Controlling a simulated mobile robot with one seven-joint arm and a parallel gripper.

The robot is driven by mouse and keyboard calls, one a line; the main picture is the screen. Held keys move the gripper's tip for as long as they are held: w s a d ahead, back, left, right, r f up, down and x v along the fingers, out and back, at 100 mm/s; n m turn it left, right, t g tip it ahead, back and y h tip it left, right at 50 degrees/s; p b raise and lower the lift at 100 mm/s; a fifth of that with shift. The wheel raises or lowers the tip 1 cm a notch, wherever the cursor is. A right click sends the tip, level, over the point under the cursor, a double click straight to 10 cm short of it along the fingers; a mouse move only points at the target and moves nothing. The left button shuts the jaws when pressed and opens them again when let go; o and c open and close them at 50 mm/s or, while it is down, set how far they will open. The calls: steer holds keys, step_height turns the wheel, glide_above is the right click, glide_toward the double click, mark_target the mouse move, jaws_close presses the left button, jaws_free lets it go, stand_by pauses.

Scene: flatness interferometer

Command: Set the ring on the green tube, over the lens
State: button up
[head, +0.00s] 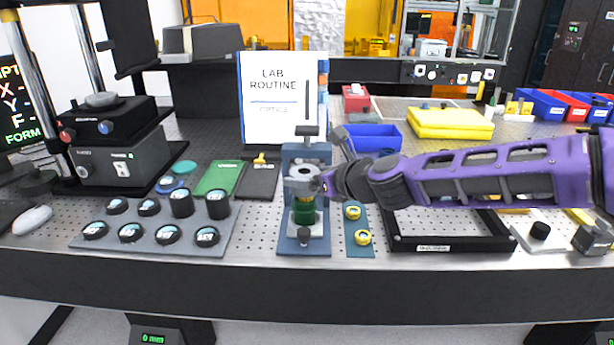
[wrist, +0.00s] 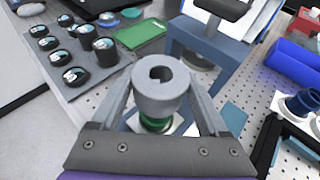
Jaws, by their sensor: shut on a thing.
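My gripper (wrist: 160,98) is shut on a thick grey ring (wrist: 160,75) with a notched centre hole, one finger on each side. The ring also shows in the head view, under the crossbar of a blue stand. The green tube (head: 304,216) stands upright on a pale plate at the stand's foot, with a brass-coloured band (head: 304,198) near its top. The ring is above the tube and roughly in line with it; I cannot tell whether they touch. In the wrist view the ring hides most of the green tube (wrist: 155,124). The lens is hidden.
The blue stand (head: 287,240) surrounds the tube closely, with a black handle (head: 306,131) above. Brass rings (head: 362,237) lie on a blue mat to the right. A grey tray (head: 85,242) of several black-rimmed optics is left. A black frame (head: 450,246) lies right.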

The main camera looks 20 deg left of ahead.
mark_target(315, 193)
steer(key=shift+f+b, duration=1.1)
steer(key=shift+f, duration=0.8)
steer(key=o, duration=1.2)
steer(key=shift+p+v, duration=2.6)
steer(key=shift+v, duration=6.15)
steer(key=shift+s+f, duration=0.15)
